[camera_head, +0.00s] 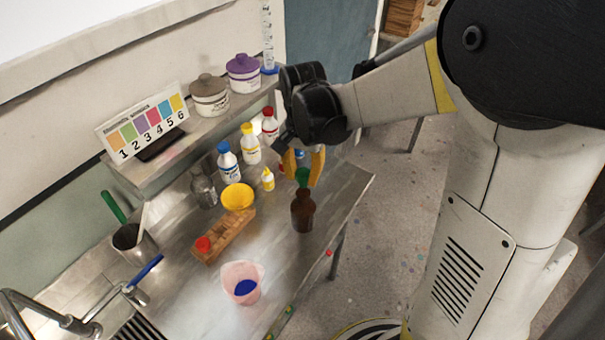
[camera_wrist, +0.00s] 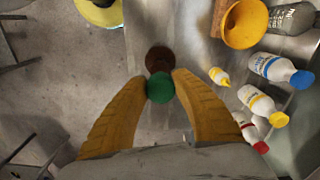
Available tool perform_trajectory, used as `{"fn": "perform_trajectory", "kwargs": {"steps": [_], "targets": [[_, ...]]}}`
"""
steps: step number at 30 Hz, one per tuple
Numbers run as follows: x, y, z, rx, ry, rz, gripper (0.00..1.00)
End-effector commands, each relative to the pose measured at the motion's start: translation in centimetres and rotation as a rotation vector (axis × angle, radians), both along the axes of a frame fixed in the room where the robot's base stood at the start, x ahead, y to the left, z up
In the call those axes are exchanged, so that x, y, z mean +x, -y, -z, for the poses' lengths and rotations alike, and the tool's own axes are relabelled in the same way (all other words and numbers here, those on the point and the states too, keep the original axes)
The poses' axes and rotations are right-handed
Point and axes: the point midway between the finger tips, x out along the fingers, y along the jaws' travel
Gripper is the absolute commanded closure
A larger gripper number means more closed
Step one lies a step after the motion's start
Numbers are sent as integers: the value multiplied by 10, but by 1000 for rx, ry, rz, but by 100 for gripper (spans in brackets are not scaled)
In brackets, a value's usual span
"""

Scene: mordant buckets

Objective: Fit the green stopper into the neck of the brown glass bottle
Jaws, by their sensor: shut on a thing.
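The brown glass bottle (camera_head: 303,212) stands upright on the steel bench near its right edge. The green stopper (camera_head: 302,176) is between the yellow fingers of my gripper (camera_head: 303,170), right at the top of the bottle's neck. In the wrist view my gripper (camera_wrist: 161,84) is shut on the stopper (camera_wrist: 160,90), and the brown bottle (camera_wrist: 158,58) shows just past it, partly hidden by it. I cannot tell whether the stopper's lower end is inside the neck or just above it.
A small yellow bottle (camera_head: 268,179) and several capped white bottles (camera_head: 229,162) stand behind. The bench's right edge is close to the brown bottle.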

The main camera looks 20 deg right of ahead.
Motion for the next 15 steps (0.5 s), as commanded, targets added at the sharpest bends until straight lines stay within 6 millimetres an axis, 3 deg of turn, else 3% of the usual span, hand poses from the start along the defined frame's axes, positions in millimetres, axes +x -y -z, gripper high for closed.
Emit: {"fn": "perform_trajectory", "kwargs": {"steps": [15], "targets": [[0, 0, 37, 0, 0, 0, 91]]}}
